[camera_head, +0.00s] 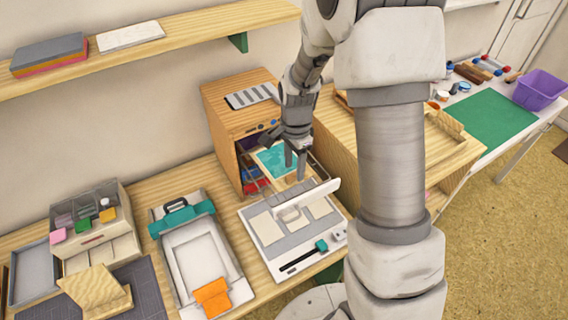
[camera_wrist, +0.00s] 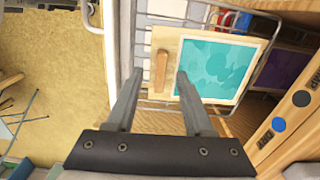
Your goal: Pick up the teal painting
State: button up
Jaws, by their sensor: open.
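The teal painting (camera_wrist: 215,68) is a teal picture in a pale wooden frame. In the wrist view it lies beyond my fingertips, upper right of centre, on a wire rack. In the head view the teal painting (camera_head: 271,158) shows at the front of a wooden cabinet, partly hidden by my gripper. My gripper (camera_head: 296,176) is above its near right part. In the wrist view my gripper (camera_wrist: 160,74) is open and empty, with a small wooden handle (camera_wrist: 161,68) showing between the fingertips. I cannot tell whether a finger touches the frame.
The wooden cabinet (camera_head: 222,112) stands behind, with coloured items inside. A white press-like board (camera_head: 262,232) lies in front of it. A tray with a teal clamp (camera_head: 186,217) is to the left. A wooden box (camera_head: 335,140) stands to the right, beside my arm.

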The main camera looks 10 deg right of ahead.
jog(key=shift+f, duration=0.9)
jog(key=shift+w, duration=0.1)
grip_shut()
jog(key=shift+r, duration=0.1)
